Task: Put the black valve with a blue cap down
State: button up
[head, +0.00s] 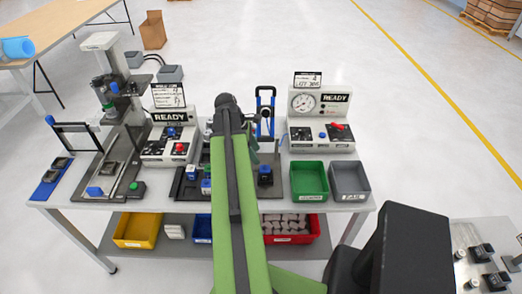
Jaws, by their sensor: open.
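A black valve with a blue cap (265,176) stands upright on the right part of a dark fixture plate (272,191) at the front middle of the workbench. Nothing is seen touching it. Other small blue-capped parts (191,173) stand on the left part of the same plate, close to my arm. My green arm reaches forward over the bench and covers the plate's middle. My gripper (250,150) is open, behind the arm's far end, and mostly hidden; its fingertips cannot be made out clearly.
A green bin (309,180) and a grey bin (349,180) stand right of the plate. A gauge station marked READY (320,130) is behind them. A press (112,85) and another READY station (170,138) are at left. A blue-handled frame (265,110) rises behind the plate.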

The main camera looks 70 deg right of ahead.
jog(key=shift+w+a+r, duration=0.1)
jog(key=shift+w+r, duration=0.1)
jog(key=shift+r, duration=0.35)
jog(key=shift+w, duration=0.1)
jog(key=w+a+f+m+t, duration=0.1)
jog(key=w+a+m+t, duration=0.15)
jog(key=w+a, duration=2.25)
jog(key=w+a+f+m+t+y, duration=0.1)
jog(key=w+a, duration=0.2)
jog(key=a, duration=1.2)
jog(key=w+a+m+t+y, duration=0.1)
jog(key=w+a, duration=0.2)
jog(key=a, duration=1.2)
jog(key=f+b, duration=0.5)
jog(key=shift+s, duration=0.3)
jog(key=shift+r+p, duration=0.35)
jog(key=shift+r, duration=0.05)
jog(key=shift+c, duration=0.5)
